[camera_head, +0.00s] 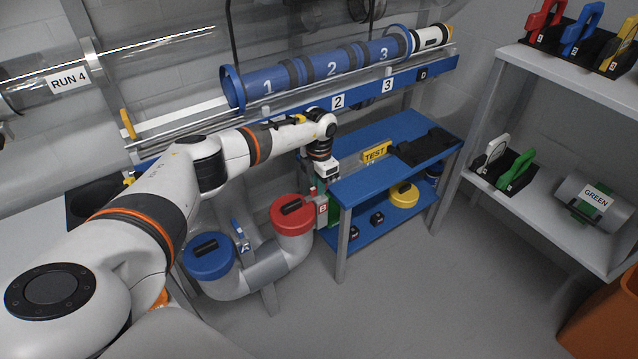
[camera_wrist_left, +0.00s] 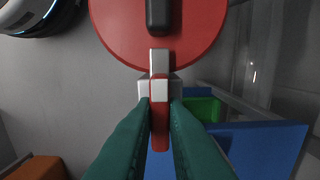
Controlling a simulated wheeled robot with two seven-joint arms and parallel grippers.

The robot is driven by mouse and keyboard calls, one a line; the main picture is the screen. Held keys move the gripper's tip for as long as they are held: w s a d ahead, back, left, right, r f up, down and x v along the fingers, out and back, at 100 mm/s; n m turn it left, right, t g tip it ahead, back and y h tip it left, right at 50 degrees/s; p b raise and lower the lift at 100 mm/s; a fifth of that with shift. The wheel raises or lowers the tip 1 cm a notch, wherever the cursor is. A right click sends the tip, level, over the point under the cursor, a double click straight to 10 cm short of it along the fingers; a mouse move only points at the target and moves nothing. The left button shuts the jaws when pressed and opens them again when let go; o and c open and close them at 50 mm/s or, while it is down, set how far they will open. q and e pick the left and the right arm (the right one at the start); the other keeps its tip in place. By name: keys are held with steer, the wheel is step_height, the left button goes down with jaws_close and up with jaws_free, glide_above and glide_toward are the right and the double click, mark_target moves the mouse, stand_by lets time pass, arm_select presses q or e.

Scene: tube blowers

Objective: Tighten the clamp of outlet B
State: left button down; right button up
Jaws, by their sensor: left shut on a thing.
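Outlet B has a round red cap (camera_head: 292,214) with a black grip on top; the cap also fills the top of the left wrist view (camera_wrist_left: 185,40). A sign marked B (camera_head: 322,209) is beside it. In the left wrist view, the clamp's red and grey lever (camera_wrist_left: 159,125) points from the cap's edge toward me. My left gripper (camera_wrist_left: 160,108) has its green fingers shut on this lever, one on each side. In the head view, my left gripper (camera_head: 317,190) reaches down beside the red cap, and the lever there is too small to make out.
A blue-capped outlet (camera_head: 209,257) with an A tag stands left on the same grey pipe. A blue bench (camera_head: 375,165) with a TEST sign is close on the right. Blue tube sections lie on the rack behind. Shelves (camera_head: 560,75) with coloured clamps stand far right. Floor in front is clear.

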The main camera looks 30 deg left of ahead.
arm_select(q)
steer(key=c, duration=1.5)
jaws_free()
steer(key=shift+o, duration=0.2)
